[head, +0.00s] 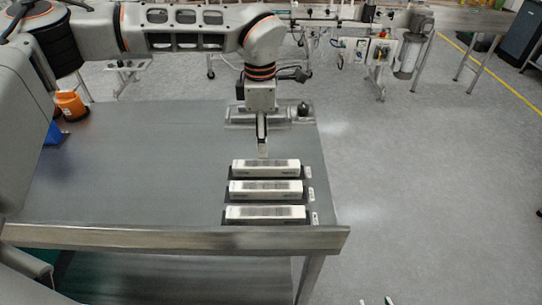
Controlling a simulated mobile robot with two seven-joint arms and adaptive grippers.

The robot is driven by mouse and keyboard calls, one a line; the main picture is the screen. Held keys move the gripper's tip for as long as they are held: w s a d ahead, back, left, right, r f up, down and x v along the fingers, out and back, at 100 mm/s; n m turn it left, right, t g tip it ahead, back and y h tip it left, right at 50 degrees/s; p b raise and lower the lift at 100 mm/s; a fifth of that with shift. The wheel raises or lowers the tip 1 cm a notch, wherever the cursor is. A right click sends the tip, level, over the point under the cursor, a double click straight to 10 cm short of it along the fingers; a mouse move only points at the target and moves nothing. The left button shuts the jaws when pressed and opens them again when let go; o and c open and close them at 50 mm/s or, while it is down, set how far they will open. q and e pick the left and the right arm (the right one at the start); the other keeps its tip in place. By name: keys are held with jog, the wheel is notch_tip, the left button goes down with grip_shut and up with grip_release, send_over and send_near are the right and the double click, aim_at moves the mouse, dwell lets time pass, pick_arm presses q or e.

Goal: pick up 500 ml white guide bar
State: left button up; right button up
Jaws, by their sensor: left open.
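Three white bars lie in dark holders in a column near the right end of the grey table: a far bar (266,169), a middle bar (266,190) and a near bar (265,213). Small labels stand at their right ends, too small to read, so I cannot tell which is the 500 ml guide bar. My left gripper (263,154) points down just behind the far bar, close to its far edge. It is open, seen edge-on, with nothing visible between its fingers. I do not see my right gripper.
The grey table (130,180) is bare left of the bars. A metal fixture with a dark knob (303,109) sits behind my gripper. An orange container (71,104) and a blue item (53,133) stand at the left. Machinery stands beyond the table; open floor lies right.

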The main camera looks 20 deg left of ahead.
aim_at(261, 163)
pick_arm(q)
jog(key=shift+s+f, duration=0.15)
jog(key=shift+f, duration=0.45)
jog(key=shift+s+f, duration=0.15)
jog(key=shift+f, duration=0.45)
jog(key=f, duration=0.5)
jog(key=shift+w+a, duration=0.1)
jog(key=shift+a, duration=0.1)
grip_shut()
